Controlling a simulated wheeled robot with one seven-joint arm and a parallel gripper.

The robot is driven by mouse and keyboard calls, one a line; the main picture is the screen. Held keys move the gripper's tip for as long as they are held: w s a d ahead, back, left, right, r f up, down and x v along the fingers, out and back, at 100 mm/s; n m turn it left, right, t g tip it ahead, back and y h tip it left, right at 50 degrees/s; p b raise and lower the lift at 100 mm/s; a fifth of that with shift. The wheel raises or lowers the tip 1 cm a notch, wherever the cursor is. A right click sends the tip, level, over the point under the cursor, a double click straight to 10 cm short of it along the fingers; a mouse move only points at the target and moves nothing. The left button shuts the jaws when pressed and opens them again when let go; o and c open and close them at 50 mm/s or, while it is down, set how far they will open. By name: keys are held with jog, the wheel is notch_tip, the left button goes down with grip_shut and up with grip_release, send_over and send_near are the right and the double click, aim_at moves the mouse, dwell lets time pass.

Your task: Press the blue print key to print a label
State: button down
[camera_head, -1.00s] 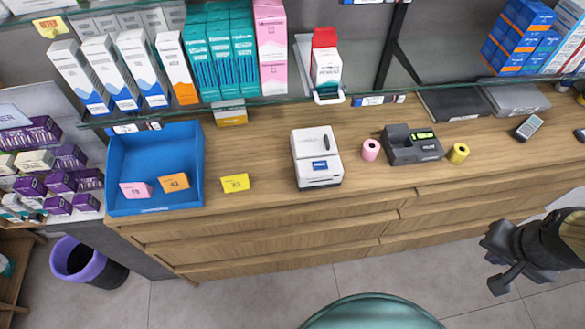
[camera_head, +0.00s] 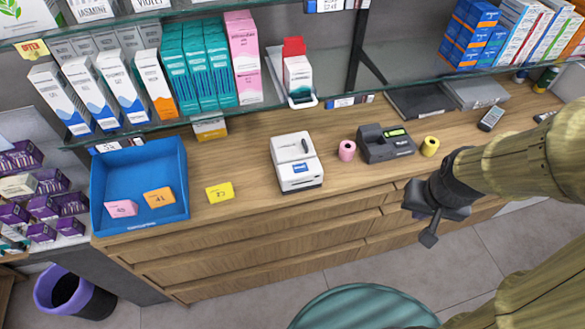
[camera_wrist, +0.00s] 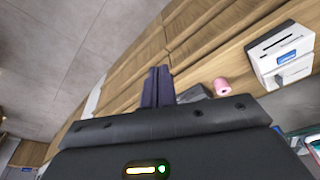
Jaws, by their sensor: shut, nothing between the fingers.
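A white label printer (camera_head: 297,162) stands on the wooden counter, with a dark slot on top and a blue key (camera_head: 300,168) on its front part. The printer also shows at the right of the wrist view (camera_wrist: 282,55), with the blue key (camera_wrist: 287,57) on its side facing the counter's front. My gripper (camera_head: 430,238) is in front of the drawers, right of the printer and apart from it. In the wrist view its dark fingers (camera_wrist: 158,72) are together and empty.
A pink roll (camera_head: 347,150), a dark card terminal (camera_head: 387,143) and a yellow roll (camera_head: 430,146) stand right of the printer. A blue tray (camera_head: 140,218) with cards and a yellow card (camera_head: 219,192) lie left. A glass shelf of boxes hangs behind.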

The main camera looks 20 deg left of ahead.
jog(key=n+y+p, duration=0.9)
jog(key=n+p, duration=0.6)
jog(key=n, duration=0.9)
send_over(304, 169)
jog(key=shift+r, duration=0.45)
notch_tip(304, 169, down, 9)
jog(key=b, duration=0.7)
jog(key=shift+r, duration=0.1)
